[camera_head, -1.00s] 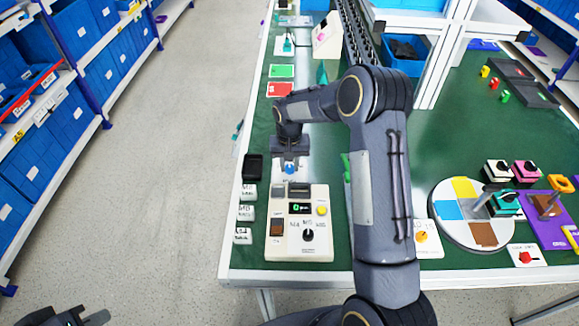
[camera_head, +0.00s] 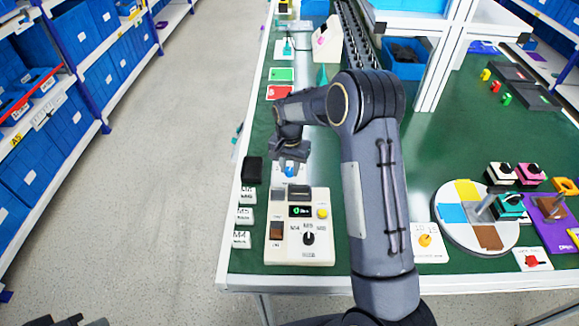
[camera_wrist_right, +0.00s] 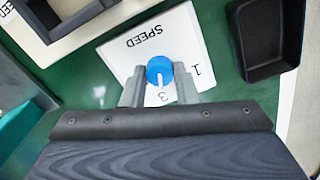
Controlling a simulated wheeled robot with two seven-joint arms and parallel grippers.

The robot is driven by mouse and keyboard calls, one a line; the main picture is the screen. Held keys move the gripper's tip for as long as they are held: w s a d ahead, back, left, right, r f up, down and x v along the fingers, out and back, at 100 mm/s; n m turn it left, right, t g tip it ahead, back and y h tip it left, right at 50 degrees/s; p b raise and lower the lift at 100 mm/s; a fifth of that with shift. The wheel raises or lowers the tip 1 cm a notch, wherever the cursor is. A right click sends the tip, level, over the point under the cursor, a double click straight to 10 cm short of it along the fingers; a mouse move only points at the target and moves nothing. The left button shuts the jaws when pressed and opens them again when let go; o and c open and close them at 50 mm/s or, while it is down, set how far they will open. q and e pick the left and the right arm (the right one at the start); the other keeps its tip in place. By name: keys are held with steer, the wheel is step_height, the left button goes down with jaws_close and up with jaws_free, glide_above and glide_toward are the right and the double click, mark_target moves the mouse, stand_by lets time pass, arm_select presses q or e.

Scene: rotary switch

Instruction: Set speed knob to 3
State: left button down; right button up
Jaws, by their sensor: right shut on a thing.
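The blue speed knob (camera_wrist_right: 160,68) sits on a white plate (camera_wrist_right: 130,52) marked SPEED, with 1 and 3 legible. Its white pointer line points toward the 3 in the right wrist view. My right gripper (camera_wrist_right: 160,88) is shut on the knob, with one finger on each side. In the head view, the right gripper (camera_head: 291,160) points down over the blue knob (camera_head: 290,171), which is partly covered. Only a dark tip of my left gripper (camera_head: 72,321) shows at the bottom left edge; its fingers are cut off.
A beige control box (camera_head: 299,255) with a black dial stands in front of the knob. A black tray (camera_head: 252,169) lies just left of the knob. A round coloured turntable (camera_head: 450,212) stands at the right. The floor to the left is clear.

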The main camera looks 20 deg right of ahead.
mark_target(289, 169)
steer(key=o, duration=1)
step_height(289, 169, up, 7)
steer(key=shift+f, duration=0.1)
steer(key=shift+r, duration=0.55)
